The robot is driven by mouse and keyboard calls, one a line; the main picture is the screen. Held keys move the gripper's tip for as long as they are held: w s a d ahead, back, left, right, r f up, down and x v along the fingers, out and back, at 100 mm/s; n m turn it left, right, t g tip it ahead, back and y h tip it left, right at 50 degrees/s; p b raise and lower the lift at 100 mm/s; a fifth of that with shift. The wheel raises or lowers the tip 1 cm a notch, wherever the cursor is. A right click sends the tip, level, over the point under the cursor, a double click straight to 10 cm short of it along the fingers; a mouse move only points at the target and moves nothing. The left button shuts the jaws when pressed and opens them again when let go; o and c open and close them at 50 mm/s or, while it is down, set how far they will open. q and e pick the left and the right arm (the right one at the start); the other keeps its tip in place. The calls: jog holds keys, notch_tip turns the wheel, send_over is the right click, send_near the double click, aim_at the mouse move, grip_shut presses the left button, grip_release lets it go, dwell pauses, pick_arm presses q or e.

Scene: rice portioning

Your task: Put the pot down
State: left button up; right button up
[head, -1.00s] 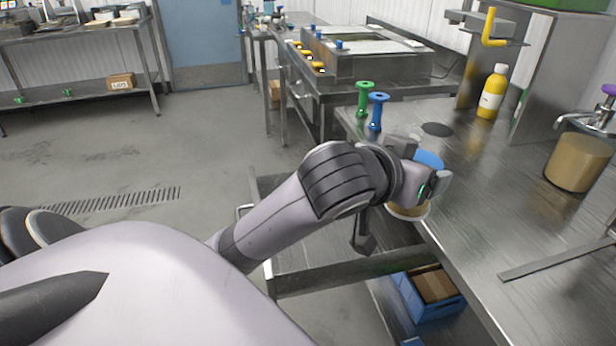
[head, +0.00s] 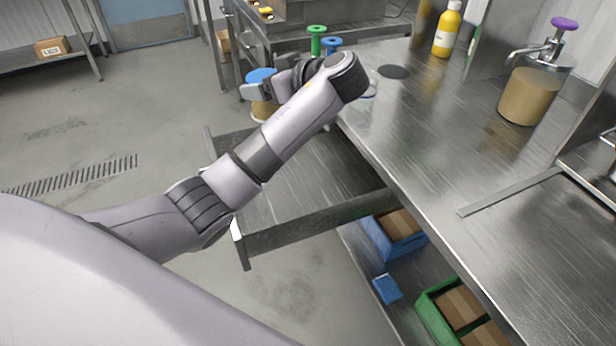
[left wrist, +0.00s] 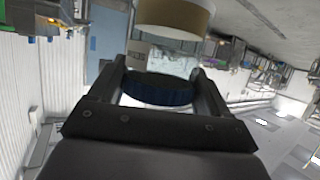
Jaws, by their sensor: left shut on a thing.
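The pot (head: 264,110) has a blue lid (head: 261,75) and a tan lower part. My left gripper (head: 258,91) is shut on it just below the lid and holds it in the air. In the head view the pot appears left of the counter's edge, against the floor, and the gripper partly hides it. In the left wrist view the blue lid (left wrist: 158,90) sits between the two fingers, with the tan part (left wrist: 175,18) at the top of the picture. My right gripper is not in view.
The steel counter (head: 440,130) has wide bare areas. It bears a green spool-shaped tool (head: 316,40), a blue one (head: 331,46), a dark disc (head: 394,72), a yellow bottle (head: 447,30) and a pump jar (head: 529,95). Blue (head: 400,250) and green crates (head: 428,312) are below.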

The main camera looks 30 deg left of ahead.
pick_arm(q)
jog(key=n+g, duration=0.2)
jog(key=shift+s+r+g, duration=0.2)
jog(key=shift+r+g, duration=0.1)
jog(key=shift+r, duration=0.1)
jog(key=shift+f, duration=0.25)
jog(key=b, duration=0.6)
send_over(276, 181)
notch_tip(276, 181, down, 15)
notch_tip(276, 181, down, 4)
jog(key=b, duration=0.2)
jog(key=shift+w+f+b, duration=0.1)
jog(key=shift+f+b, duration=0.15)
jog(key=shift+b, duration=0.05)
jog(key=shift+f, duration=0.1)
